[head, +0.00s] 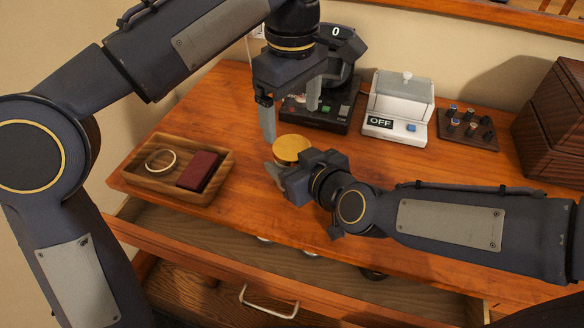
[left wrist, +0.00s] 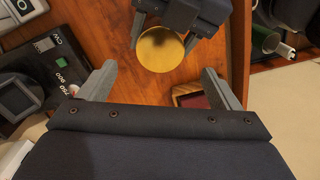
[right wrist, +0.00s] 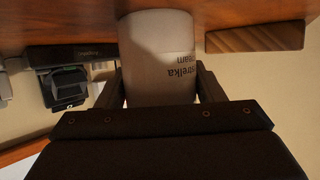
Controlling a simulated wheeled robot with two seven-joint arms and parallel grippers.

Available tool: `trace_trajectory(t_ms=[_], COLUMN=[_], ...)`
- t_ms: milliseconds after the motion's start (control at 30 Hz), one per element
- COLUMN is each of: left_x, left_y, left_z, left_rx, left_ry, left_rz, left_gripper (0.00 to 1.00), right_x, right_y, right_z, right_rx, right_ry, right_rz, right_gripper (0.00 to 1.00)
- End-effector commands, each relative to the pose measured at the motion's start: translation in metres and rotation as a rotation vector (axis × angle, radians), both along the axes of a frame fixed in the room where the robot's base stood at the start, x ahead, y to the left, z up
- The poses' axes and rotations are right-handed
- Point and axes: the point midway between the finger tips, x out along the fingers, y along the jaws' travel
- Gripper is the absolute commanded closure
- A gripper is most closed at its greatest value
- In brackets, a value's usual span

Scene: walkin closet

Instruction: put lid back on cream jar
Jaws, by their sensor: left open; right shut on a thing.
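The cream jar (right wrist: 158,55) is a pale cylinder with printed lettering, upside down in the right wrist view because that view is inverted; it stands on the wooden top. A round gold lid (head: 291,149) shows where the jar is, seemingly on its top; the seam is hidden. It also shows in the left wrist view (left wrist: 160,48). My right gripper (head: 289,168) is shut around the jar's sides, one finger on each side. My left gripper (head: 290,118) is open and empty, fingers pointing down, above and just behind the lid, apart from it.
A wooden tray (head: 142,181) with a ring and a dark red box lies at the left. A black scale (head: 320,118), a white device (head: 396,128) and a small rack (head: 468,138) stand behind. Dark boxes (head: 552,130) fill the right. A drawer (head: 215,250) is open in front.

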Motion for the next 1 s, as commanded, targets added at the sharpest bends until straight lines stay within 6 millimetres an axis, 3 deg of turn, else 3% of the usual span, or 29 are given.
trace_trajectory(t_ms=[200,400,800,1000], left_x=[-0.001,0.000,-0.001,-0.001], left_y=[0.001,0.000,0.000,0.000], left_z=[-0.036,-0.058,-0.064,-0.064], left_rx=[0.003,0.000,-0.001,-0.001], left_ry=[0.003,0.001,0.000,0.000], left_rz=[-0.001,-0.001,-0.001,-0.001], left_gripper=[0.15,0.15,0.15,0.41], right_x=[0.000,0.000,0.000,0.000], right_y=[0.000,0.000,0.000,0.000], right_z=[0.000,0.000,0.000,0.000], right_rx=[-0.001,-0.001,-0.001,-0.001], right_ry=[0.001,0.001,0.001,0.001], right_rz=[0.001,0.001,0.001,0.001], right_gripper=[1.00,1.00,1.00,1.00])
